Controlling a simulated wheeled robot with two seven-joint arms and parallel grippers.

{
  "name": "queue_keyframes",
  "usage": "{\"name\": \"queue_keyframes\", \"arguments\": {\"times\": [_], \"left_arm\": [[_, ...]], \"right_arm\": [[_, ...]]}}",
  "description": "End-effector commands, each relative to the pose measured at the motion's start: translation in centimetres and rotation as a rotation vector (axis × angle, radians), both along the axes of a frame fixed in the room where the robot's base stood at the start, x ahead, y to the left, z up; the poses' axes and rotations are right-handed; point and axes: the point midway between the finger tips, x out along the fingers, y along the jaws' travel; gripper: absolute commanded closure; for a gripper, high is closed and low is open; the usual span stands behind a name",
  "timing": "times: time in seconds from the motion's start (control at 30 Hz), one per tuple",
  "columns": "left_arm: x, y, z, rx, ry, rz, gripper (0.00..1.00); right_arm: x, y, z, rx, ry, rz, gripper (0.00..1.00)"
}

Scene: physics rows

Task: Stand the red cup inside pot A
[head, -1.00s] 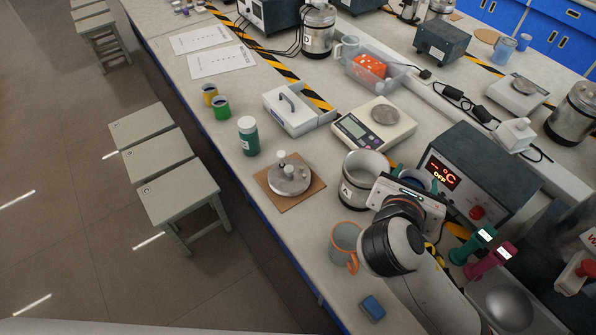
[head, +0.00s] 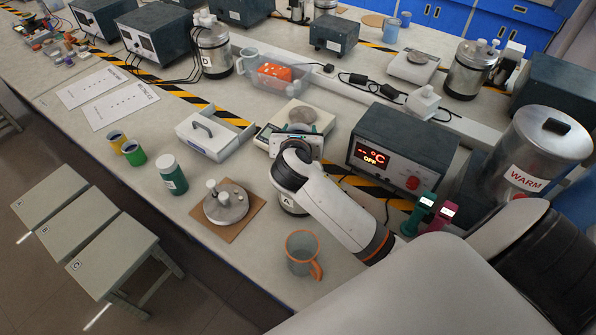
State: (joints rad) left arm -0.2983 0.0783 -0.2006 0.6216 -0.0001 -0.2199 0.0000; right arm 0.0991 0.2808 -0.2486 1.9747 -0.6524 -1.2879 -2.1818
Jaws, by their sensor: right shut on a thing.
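A grey cup with an orange-red rim and handle (head: 302,252) stands upright on the bench in front of pot A; it is the only reddish cup I see. Pot A (head: 289,206) is a metal pot mostly hidden behind my right arm; its opening and inside are hidden. My right gripper (head: 300,150) is at the far side of pot A, in front of the scale. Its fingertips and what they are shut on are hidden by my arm. My left gripper is not in view.
A lid with a knob and a small weight (head: 226,204) lies on a brown board (head: 241,224) left of pot A. The scale (head: 320,119) and the heater box (head: 401,150) stand behind.

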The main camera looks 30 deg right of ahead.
Motion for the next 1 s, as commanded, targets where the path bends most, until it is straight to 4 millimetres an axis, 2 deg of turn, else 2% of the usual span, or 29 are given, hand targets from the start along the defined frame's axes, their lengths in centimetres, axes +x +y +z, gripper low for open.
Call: {"name": "queue_keyframes", "arguments": {"times": [0.2,0.43,0.6,0.7,1.0], "left_arm": [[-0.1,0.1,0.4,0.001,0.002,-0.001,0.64],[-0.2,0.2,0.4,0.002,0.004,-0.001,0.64],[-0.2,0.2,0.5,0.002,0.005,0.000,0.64],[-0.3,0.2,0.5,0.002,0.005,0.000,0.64],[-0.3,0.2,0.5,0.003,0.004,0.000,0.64]], "right_arm": [[0.1,-0.3,-4.1,0.004,0.007,-0.004,0.73],[0.1,-0.3,-6.5,0.003,0.003,-0.004,0.73],[0.0,-0.3,-9.0,0.003,0.005,-0.003,0.73],[0.0,-0.3,-9.7,0.002,0.003,-0.003,0.73],[0.1,-0.3,-9.9,0.002,0.002,-0.002,0.73]]}}
